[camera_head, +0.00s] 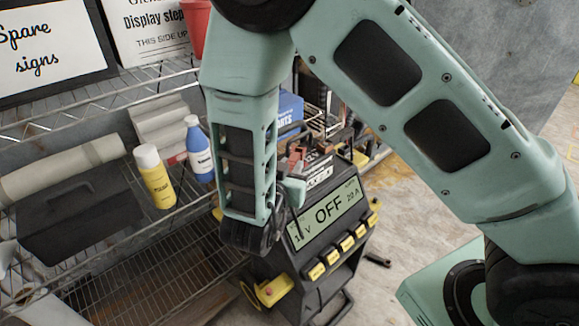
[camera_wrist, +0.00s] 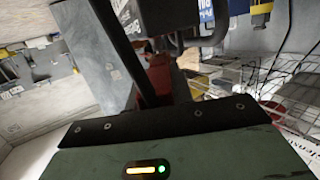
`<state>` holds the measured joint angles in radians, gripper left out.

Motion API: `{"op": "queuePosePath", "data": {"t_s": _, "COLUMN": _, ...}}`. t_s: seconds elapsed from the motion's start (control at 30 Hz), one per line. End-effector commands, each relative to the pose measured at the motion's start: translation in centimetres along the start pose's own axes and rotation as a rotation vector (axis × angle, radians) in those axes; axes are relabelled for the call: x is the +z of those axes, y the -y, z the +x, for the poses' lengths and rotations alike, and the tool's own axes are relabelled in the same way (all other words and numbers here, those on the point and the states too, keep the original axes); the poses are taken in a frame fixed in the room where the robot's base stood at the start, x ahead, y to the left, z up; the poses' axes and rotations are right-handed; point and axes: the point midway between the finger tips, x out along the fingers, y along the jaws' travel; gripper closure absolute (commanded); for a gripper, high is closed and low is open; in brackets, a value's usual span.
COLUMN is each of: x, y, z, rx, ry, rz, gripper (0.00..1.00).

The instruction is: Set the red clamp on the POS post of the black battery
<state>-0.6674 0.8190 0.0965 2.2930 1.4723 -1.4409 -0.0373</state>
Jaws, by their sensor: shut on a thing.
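My gripper (camera_wrist: 158,72) shows in the wrist view, shut on the red clamp (camera_wrist: 160,82). Only a small red part of the clamp shows behind the dark fingers. In the head view my forearm and wrist hide most of the gripper and whatever it holds. A dark body fills the top middle of the wrist view, close beyond the fingers; I cannot tell if it is the black battery. The POS post cannot be made out in either view. I cannot tell whether the clamp touches anything.
A black charger (camera_head: 318,262) with an OFF display (camera_head: 328,211) and yellow buttons stands below my wrist. A yellow bottle (camera_head: 155,178) and a blue bottle (camera_head: 199,155) stand on the wire shelf (camera_head: 150,240) at left. A blue box (camera_head: 290,107) is behind my arm. Floor at right is mostly clear.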

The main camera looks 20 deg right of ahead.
Motion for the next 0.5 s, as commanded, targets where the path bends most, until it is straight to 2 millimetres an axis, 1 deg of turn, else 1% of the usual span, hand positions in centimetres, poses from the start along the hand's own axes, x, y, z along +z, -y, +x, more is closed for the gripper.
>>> {"op": "queuePosePath", "data": {"t_s": 0.5, "x": 1.11, "y": 0.01, "z": 0.23, "rx": 0.0, "ry": -0.001, "rz": 0.001, "gripper": 1.0}}
